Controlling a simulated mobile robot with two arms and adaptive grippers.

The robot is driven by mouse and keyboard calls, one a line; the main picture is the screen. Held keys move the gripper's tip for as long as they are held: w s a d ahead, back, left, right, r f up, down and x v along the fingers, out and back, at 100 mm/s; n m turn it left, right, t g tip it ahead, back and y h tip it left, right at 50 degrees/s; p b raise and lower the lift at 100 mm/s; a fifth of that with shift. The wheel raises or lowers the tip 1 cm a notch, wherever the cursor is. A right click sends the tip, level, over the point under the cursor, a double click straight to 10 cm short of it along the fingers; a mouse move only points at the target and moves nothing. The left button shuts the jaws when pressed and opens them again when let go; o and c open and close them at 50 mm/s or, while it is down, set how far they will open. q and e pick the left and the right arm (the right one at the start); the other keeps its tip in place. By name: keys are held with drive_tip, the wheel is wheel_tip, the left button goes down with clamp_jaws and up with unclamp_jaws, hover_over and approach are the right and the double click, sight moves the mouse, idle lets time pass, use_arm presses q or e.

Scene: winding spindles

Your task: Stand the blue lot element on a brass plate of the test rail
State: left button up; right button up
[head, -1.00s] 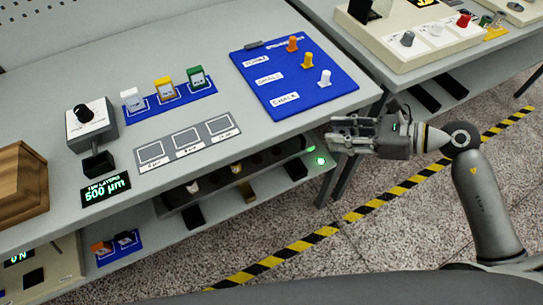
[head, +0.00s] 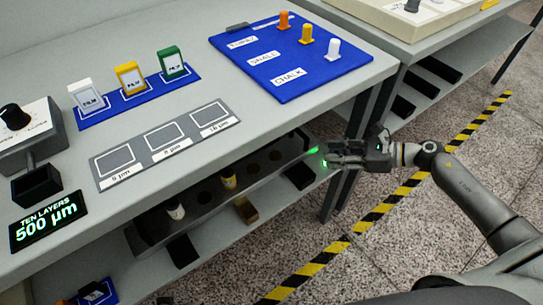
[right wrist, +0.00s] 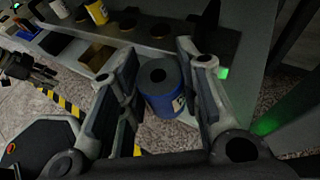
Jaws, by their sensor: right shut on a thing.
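The blue lot element (right wrist: 160,105), a blue cylinder with a dark top and a central hole, stands upright between the fingers of my right gripper (right wrist: 163,92) in the right wrist view. In the head view my right gripper (head: 335,160) is just off the right end of the test rail (head: 150,238), by a green light; the blue element cannot be made out there. The rail bears a white element (head: 175,210), a yellow element (head: 228,180) and several dark round plates, one (head: 252,168) bare. A dark mechanical shape at the right wrist view's left edge may be my left gripper.
The tabletop (head: 290,110) overhangs the rail. A brass-coloured block (head: 246,210) and dark blocks sit in front of the rail. On top are film boxes (head: 130,78), a blue board (head: 300,70) with pegs and a 500 µm display (head: 48,222). Open floor lies right.

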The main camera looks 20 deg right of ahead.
drive_tip(key=w+a, duration=0.3)
drive_tip(key=a, duration=0.1)
drive_tip(key=w+a, duration=0.3)
drive_tip(key=a, duration=0.1)
drive_tip(key=w+a+p, duration=0.1)
drive_tip(key=w+a, duration=0.2)
drive_tip(key=a, duration=0.1)
drive_tip(key=shift+w+a, duration=0.15)
drive_tip(key=shift+a, duration=0.25)
drive_tip(key=shift+x, duration=0.85)
drive_tip(key=shift+f, duration=0.9)
drive_tip(key=shift+d+f, duration=0.1)
drive_tip(key=shift+f, duration=0.4)
use_arm(q)
drive_tip(key=shift+s+f, duration=0.25)
drive_tip(key=shift+f, duration=0.55)
drive_tip(key=shift+w+r+b, duration=0.15)
drive_tip(key=shift+r+b, duration=0.3)
use_arm(e)
drive_tip(key=shift+f, duration=0.15)
use_arm(q)
drive_tip(key=shift+r, duration=0.25)
use_arm(e)
drive_tip(key=o, duration=1)
